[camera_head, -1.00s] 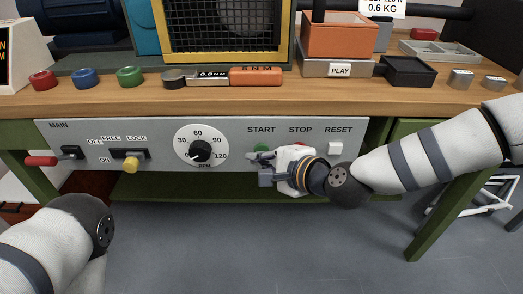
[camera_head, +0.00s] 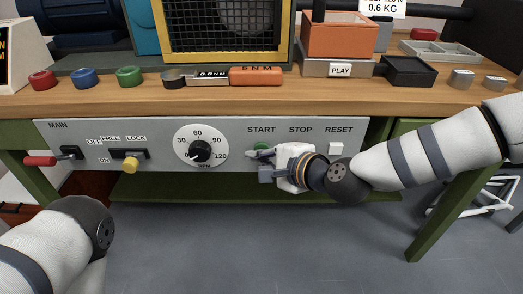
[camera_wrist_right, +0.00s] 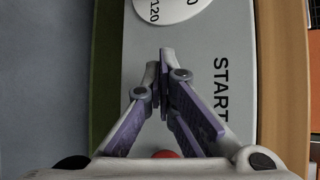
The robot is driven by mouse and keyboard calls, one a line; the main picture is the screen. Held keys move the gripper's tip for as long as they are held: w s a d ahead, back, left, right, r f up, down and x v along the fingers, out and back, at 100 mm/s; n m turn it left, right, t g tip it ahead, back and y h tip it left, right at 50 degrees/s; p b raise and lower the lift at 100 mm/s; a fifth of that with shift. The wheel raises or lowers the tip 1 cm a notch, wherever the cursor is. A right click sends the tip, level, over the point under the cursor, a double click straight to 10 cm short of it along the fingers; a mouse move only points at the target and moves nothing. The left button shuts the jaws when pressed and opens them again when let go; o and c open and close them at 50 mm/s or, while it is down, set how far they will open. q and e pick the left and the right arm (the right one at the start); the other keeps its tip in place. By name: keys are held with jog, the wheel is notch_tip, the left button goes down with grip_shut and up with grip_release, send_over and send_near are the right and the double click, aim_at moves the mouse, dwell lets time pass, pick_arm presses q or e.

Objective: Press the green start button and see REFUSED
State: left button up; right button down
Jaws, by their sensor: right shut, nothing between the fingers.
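The green start button (camera_head: 262,147) sits under the word START on the grey control panel (camera_head: 75,150), partly covered by my right gripper. My right gripper (camera_head: 262,163) is at the panel, just in front of and below the button. In the right wrist view, its fingers (camera_wrist_right: 165,62) are shut and empty beside the word START, and the green button is hidden there. I cannot tell whether the fingers touch the button. No REFUSED text shows. My left arm is at the lower left; its gripper is out of view.
A white reset button (camera_head: 336,149), a speed dial (camera_head: 199,147), a yellow knob (camera_head: 130,166) and a red-handled switch (camera_head: 41,161) are on the panel. A red round part (camera_wrist_right: 165,154) shows between the gripper's fingers. The bench top above holds several items.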

jog(key=shift+s, duration=0.1)
pick_arm(q)
jog(key=shift+w+r+p, duration=0.25)
jog(key=shift+r+p, duration=0.1)
jog(key=shift+p, duration=0.05)
pick_arm(e)
jog(key=shift+s, duration=0.75)
pick_arm(q)
jog(key=shift+w+r+t+p, duration=0.3)
jog(key=shift+w+r+p, duration=0.25)
jog(key=shift+r+p, duration=0.35)
pick_arm(e)
jog(key=s, duration=0.5)
